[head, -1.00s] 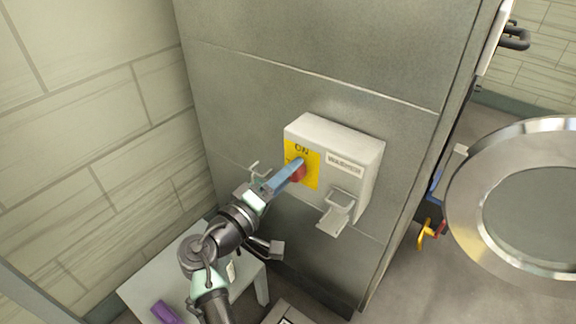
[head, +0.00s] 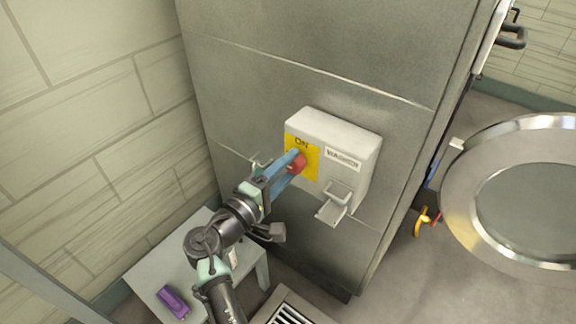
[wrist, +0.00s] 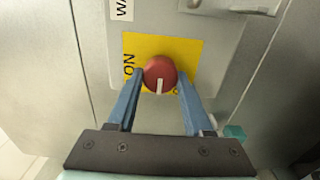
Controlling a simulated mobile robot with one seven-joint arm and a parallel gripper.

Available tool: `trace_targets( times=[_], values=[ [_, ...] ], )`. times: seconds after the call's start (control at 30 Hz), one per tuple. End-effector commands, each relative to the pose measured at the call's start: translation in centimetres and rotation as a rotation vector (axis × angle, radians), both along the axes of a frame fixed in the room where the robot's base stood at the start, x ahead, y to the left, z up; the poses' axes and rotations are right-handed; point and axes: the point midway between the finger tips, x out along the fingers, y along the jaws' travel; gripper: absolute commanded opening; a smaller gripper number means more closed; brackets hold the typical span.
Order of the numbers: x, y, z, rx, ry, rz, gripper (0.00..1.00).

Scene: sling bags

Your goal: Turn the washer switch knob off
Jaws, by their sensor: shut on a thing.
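The red round knob (head: 298,166) sits on the yellow plate (head: 310,157) of a pale switch box (head: 345,140) labelled WASHER. ON is printed at the plate's top in the head view. In the wrist view the knob (wrist: 160,70) has a white mark pointing down toward my gripper's base, with ON at the left. My gripper (head: 296,163) has its two blue fingers on either side of the knob, shut on it. The lower lettering on the plate is mostly hidden by a finger.
The box is mounted on a grey panel (head: 290,30). A metal hasp (head: 334,204) juts from its lower front. A small table (head: 150,272) with a purple object (head: 173,301) stands below left. A round metal door (head: 463,225) is at right.

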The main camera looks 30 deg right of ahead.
Motion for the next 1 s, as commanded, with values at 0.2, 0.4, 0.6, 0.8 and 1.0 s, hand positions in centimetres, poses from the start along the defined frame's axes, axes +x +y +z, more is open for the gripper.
trace_targets(
  times=[0.2, 0.4, 0.6, 0.8, 1.0],
  values=[
    [0.0, 0.0, -0.1, -0.002, 0.005, 0.0, 0.56],
    [0.0, 0.0, -0.1, -0.001, 0.003, 0.0, 0.81],
    [0.0, 0.0, 0.0, 0.0, 0.001, 0.0, 0.81],
    [-0.4, 1.6, 0.0, -0.001, 0.002, 0.004, 0.81],
    [-1.9, 5.7, 0.0, 0.0, 0.002, 0.006, 0.81]
  ],
)
